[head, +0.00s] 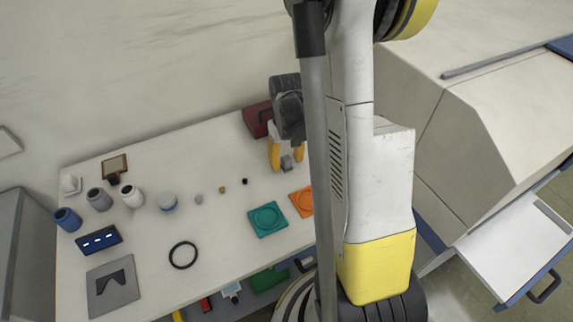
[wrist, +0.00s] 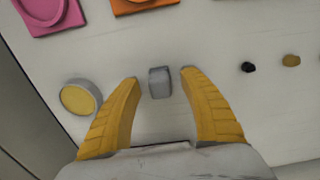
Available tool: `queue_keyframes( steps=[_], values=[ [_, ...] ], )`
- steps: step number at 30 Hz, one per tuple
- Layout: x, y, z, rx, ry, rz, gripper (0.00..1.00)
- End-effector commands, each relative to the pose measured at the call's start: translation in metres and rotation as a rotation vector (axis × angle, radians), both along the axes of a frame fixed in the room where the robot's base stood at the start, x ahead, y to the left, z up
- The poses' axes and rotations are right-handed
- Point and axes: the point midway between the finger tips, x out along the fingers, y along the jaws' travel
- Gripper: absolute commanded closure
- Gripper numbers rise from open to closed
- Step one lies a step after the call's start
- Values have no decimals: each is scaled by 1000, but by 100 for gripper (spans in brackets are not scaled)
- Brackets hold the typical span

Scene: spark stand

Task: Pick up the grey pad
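A small grey block, which looks like the grey pad (wrist: 160,83), sits on the pale table in the wrist view. It also shows in the head view (head: 286,163), low between my yellow fingers. My gripper (head: 287,158) is open and points down at it. In the wrist view my gripper (wrist: 159,77) has one fingertip on each side of the block, with a visible gap on both sides. The fingers do not grip it. I cannot tell the exact height of the fingertips above the table.
A grey tin with a yellow top (wrist: 80,98) stands close outside the left finger. Orange (wrist: 140,4) and pink (wrist: 48,12) square pads lie beyond. Small black (wrist: 248,67) and gold (wrist: 291,60) pieces lie right. A dark red box (head: 257,119) stands behind my gripper.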

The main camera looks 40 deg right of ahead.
Motion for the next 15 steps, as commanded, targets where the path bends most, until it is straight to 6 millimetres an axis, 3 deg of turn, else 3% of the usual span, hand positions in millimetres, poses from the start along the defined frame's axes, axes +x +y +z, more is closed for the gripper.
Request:
queue_keyframes(
  steps=[1, 5, 15],
  values=[
    [0, 0, 0, 0, 0, 0, 60],
    [0, 0, 0, 0, 0, 0, 100],
    [0, 0, 0, 0, 0, 0, 100]
  ],
)
